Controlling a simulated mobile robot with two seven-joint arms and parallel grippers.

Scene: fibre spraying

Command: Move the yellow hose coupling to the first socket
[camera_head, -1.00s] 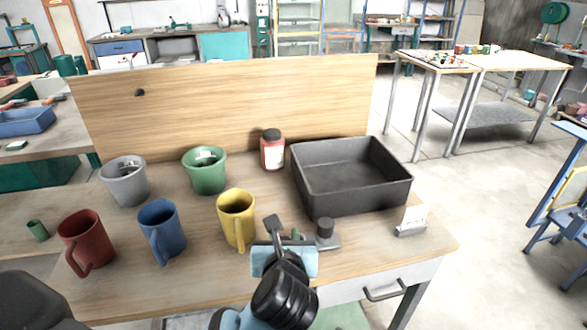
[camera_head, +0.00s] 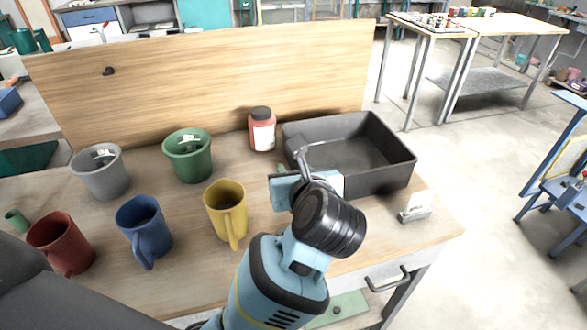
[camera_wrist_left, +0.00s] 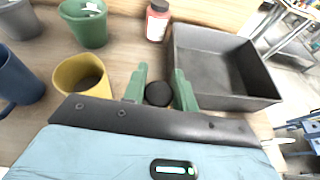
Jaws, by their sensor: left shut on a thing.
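I see no yellow hose coupling and no marked socket; the yellow thing here is a mug (camera_head: 226,208) standing upright on the bench, also in the left wrist view (camera_wrist_left: 80,78). My left gripper (camera_wrist_left: 160,84) has its two green fingers shut on a small black round piece (camera_wrist_left: 158,94), just right of the yellow mug and in front of the black tray (camera_head: 350,185). In the head view my own arm hides the held piece, so I cannot tell whether it touches the bench. My right gripper is not in view.
A red mug (camera_head: 58,243), a blue mug (camera_head: 142,228), a grey pot (camera_head: 98,174) and a green pot (camera_head: 188,158) stand on the left. A red jar (camera_head: 262,133) is left of the empty tray. A small card stand (camera_head: 415,208) sits near the right edge. A wooden board (camera_head: 210,85) closes the back.

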